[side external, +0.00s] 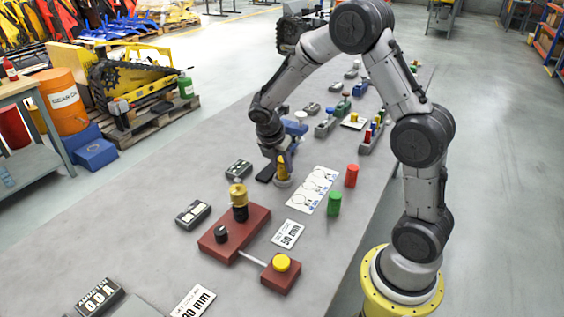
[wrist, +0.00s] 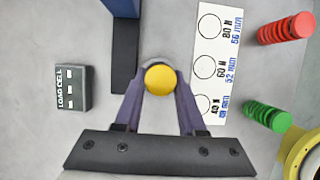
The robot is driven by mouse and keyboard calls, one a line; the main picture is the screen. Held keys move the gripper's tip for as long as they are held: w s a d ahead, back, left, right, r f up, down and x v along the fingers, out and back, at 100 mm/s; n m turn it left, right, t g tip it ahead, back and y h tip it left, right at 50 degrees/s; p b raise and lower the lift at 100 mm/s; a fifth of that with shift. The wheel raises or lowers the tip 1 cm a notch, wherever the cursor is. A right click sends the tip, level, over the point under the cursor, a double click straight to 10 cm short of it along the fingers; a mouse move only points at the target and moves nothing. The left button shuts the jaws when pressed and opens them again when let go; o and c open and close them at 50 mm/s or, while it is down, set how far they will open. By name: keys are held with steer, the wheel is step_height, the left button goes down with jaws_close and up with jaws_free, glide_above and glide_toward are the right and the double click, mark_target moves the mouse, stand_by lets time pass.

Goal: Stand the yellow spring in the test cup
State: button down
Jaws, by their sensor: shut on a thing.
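The yellow spring (side external: 281,168) is upright between the fingers of my gripper (side external: 283,161). In the wrist view my gripper (wrist: 160,88) has its two purple-grey fingers closed on the sides of the yellow spring (wrist: 160,79), whose round top faces the camera. The test cup (side external: 284,183) is a low grey round cup on the bench, directly under the spring. Its grey rim (wrist: 153,59) shows just behind the spring in the wrist view. I cannot tell whether the spring's lower end rests on the cup floor.
A white card (side external: 313,190) with circles lies right of the cup. Red (side external: 352,176) and green (side external: 334,204) springs stand beyond it. A blue stand (side external: 294,127) is close behind my gripper; a load cell box (side external: 238,169) is left. A dark red block (side external: 233,232) is in front.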

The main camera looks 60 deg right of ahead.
steer(key=shift+f, duration=0.35)
stand_by(0.3)
jaws_free()
stand_by(0.4)
steer(key=shift+r, duration=0.15)
steer(key=shift+r, duration=3.4)
